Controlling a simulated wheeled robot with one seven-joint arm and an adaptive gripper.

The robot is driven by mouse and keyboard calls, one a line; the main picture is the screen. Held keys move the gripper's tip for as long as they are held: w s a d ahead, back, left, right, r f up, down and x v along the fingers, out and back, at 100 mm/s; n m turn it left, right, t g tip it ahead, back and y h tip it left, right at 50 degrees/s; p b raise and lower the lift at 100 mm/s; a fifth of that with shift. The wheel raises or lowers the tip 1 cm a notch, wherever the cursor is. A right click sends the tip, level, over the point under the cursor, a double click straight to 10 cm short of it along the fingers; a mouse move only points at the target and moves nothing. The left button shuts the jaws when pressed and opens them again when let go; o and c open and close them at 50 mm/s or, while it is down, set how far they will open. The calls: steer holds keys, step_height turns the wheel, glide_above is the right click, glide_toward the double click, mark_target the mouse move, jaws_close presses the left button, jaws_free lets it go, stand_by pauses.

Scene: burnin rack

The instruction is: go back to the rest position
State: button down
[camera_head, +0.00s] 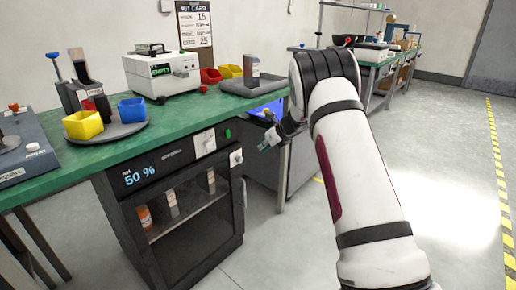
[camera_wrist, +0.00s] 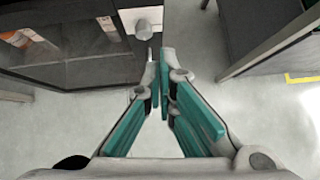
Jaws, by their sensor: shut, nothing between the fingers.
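My gripper (camera_wrist: 160,80) is shut and empty, its two teal-padded fingers meeting at the tips in the wrist view. In the head view my gripper (camera_head: 268,142) shows small and partly hidden behind my arm, beside the right end of the green workbench (camera_head: 110,160). The dark cabinet (camera_head: 185,240) under the bench reads 50 % and has a glass door with several containers behind it. Its door looks shut. In the wrist view the cabinet (camera_wrist: 70,75) lies at the upper left, with a pale knob (camera_wrist: 143,28) just beyond my fingertips; I cannot tell whether they touch.
On the bench stand a white device (camera_head: 162,74), a round grey tray (camera_head: 112,132) with yellow and blue bins, and a grey tray (camera_head: 240,88) with a container. A second bench (camera_head: 380,62) stands at the back. The floor (camera_head: 440,190) at the right is clear.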

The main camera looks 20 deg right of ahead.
steer(key=s+d+r+m+t+h, duration=0.2)
steer(key=r+m, duration=0.4)
steer(key=r, duration=0.4)
steer(key=s+d+r+m+t+h, duration=0.1)
steer(key=r+m+t+h, duration=0.15)
steer(key=r+m, duration=0.45)
steer(key=s+r+m+g+h, duration=0.35)
steer(key=s+r+m, duration=0.65)
steer(key=s, duration=0.5)
steer(key=s+a+f+m+g+y, duration=0.25)
steer(key=s+a+m, duration=0.35)
steer(key=s, duration=0.9)
steer(key=s+a+f+m+g+y+p, duration=0.1)
steer(key=s+a+f+m+g, duration=0.35)
steer(key=s, duration=1.05)
steer(key=s+a+f+m+g+y, duration=0.1)
steer(key=s+a+f+m+g, duration=0.15)
steer(key=s+a+m, duration=0.9)
steer(key=s+d+r+n+t+p, duration=0.1)
steer(key=d+r+n+t+p, duration=0.1)
steer(key=r+p, duration=0.9)
steer(key=s+d+r+n+t+p, duration=0.2)
steer(key=r+p, duration=1)
steer(key=r, duration=0.1)
steer(key=shift+s+r+n, duration=0.2)
steer(key=shift+n, duration=0.2)
